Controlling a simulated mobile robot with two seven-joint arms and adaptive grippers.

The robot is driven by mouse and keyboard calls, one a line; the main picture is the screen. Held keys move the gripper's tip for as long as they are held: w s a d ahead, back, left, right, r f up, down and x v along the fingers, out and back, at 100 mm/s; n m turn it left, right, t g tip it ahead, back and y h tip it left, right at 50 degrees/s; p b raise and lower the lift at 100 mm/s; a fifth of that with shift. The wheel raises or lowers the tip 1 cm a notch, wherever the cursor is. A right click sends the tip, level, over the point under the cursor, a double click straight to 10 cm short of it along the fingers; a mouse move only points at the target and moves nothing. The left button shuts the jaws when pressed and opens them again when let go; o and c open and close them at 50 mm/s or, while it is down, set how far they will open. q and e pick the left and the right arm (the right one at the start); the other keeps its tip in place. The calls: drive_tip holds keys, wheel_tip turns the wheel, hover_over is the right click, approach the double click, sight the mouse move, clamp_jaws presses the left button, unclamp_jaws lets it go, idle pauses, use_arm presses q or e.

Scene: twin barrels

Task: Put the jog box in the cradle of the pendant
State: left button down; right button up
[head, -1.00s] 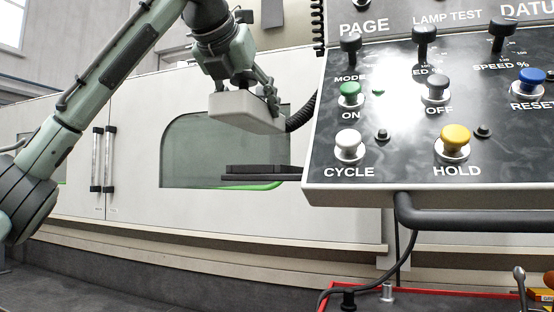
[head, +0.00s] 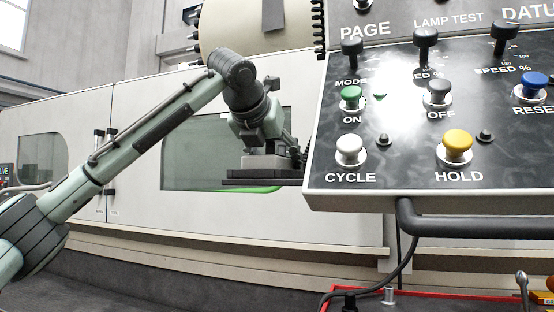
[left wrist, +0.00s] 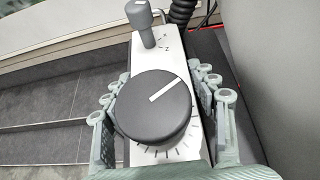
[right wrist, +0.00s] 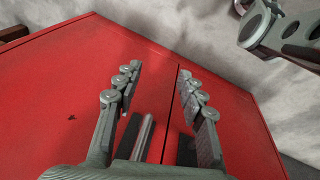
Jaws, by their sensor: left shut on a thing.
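The jog box (head: 262,163) is a pale box, seen in the left wrist view (left wrist: 150,58) with a large dark dial and a smaller grey knob. My left gripper (head: 268,146) is shut on it, with fingers along both sides in the left wrist view (left wrist: 160,103). The dark cradle (head: 235,181) juts from the left side of the pendant (head: 330,203). The box is at the cradle's upper face in the head view; I cannot tell whether it rests there. My right gripper (right wrist: 158,76) is open and empty above a red surface.
The red surface (right wrist: 50,90) fills much of the right wrist view. A red-edged tray or cabinet (head: 440,291) lies below the pendant, with a cable hanging over it. A white machine front with a window (head: 200,150) stands behind the left arm.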

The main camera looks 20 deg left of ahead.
use_arm(q)
drive_tip(key=shift+r, duration=0.15)
use_arm(e)
drive_tip(key=shift+s, duration=0.2)
use_arm(q)
drive_tip(key=c, duration=0.9)
unclamp_jaws()
drive_tip(key=shift+f, duration=0.2)
drive_tip(key=o, duration=0.4)
use_arm(e)
drive_tip(key=shift+s+a+f, duration=0.15)
drive_tip(key=shift+a, duration=0.25)
use_arm(q)
drive_tip(key=shift+s+r, duration=0.3)
drive_tip(key=shift+s, duration=0.2)
wheel_tip(320, 180, up, 5)
hover_over(277, 162)
drive_tip(key=a, duration=0.3)
drive_tip(key=shift+w+a+f+b, duration=0.1)
drive_tip(key=shift+w+f+b, duration=0.1)
drive_tip(key=shift+b, duration=0.15)
drive_tip(key=shift+s+r, duration=0.35)
drive_tip(key=shift+s, duration=0.25)
use_arm(e)
drive_tip(key=w+r, duration=0.1)
drive_tip(key=r, duration=0.2)
drive_tip(key=shift+w, duration=0.4)
drive_tip(key=shift+a+f, duration=0.1)
